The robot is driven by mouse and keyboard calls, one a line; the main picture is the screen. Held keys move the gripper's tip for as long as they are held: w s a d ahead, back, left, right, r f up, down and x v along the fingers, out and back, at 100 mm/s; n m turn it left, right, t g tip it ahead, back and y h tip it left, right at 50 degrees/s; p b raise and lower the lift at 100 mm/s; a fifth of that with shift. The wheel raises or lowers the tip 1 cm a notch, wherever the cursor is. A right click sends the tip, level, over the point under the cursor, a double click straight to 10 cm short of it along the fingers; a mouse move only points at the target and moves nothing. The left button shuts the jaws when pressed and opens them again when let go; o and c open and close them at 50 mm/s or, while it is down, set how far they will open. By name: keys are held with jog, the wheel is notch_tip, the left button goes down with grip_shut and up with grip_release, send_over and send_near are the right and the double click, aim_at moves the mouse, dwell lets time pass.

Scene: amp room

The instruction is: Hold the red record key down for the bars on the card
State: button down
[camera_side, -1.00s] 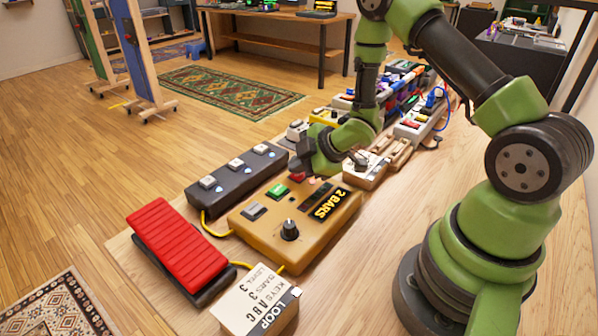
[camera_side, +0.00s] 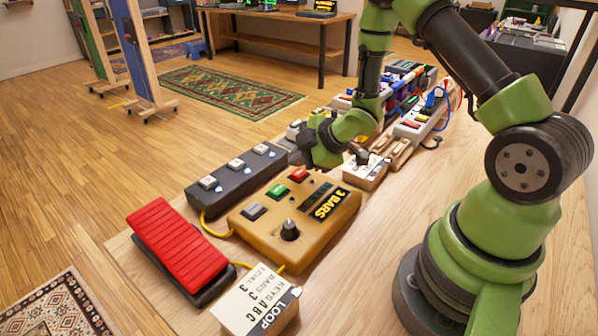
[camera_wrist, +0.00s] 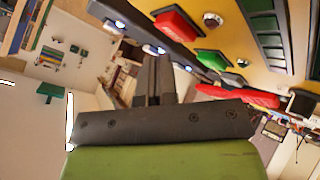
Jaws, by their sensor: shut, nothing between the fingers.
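The mustard looper box (camera_side: 330,235) sits on the bench with a red key (camera_side: 298,174), a green key (camera_side: 277,190) and a grey key (camera_side: 253,211) along its far edge. Its display (camera_side: 328,204) reads 3 BARS. The card (camera_side: 252,298) in front reads LOOP, KEYS A B C, BARS 3, LEVEL 3. My gripper (camera_side: 318,155) is shut and empty, above and just behind the red key, not touching it. In the wrist view, my shut fingers (camera_wrist: 152,80) stand beside the red key (camera_wrist: 178,27).
A red pedal (camera_side: 178,245) lies left of the box. A dark switch strip (camera_side: 237,172) stands behind it. A small pale box (camera_side: 365,172) and several other pedals crowd the bench beyond. Bare wood lies between the looper and my base.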

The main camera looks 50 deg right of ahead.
aim_at(299, 174)
jog(key=shift+r, duration=2.55)
jog(key=shift+r, duration=0.25)
jog(key=s+r+m+h, duration=0.2)
jog(key=r+m, duration=0.2)
jog(key=r, duration=0.2)
jog(key=s+r+m+h, duration=0.1)
jog(key=s+r+m, duration=0.2)
jog(key=r, duration=0.3)
jog(key=s+a+r+m+g+y, duration=0.1)
jog(key=s+a+r+m, duration=0.2)
jog(key=s, duration=0.4)
jog(key=s+a+r+m+y, duration=0.2)
jog(key=s+a+m, duration=0.3)
jog(key=s, duration=0.3)
jog(key=shift+s+a+r+g, duration=0.15)
jog(key=shift+a+r+g, duration=0.35)
jog(key=shift+r, duration=0.4)
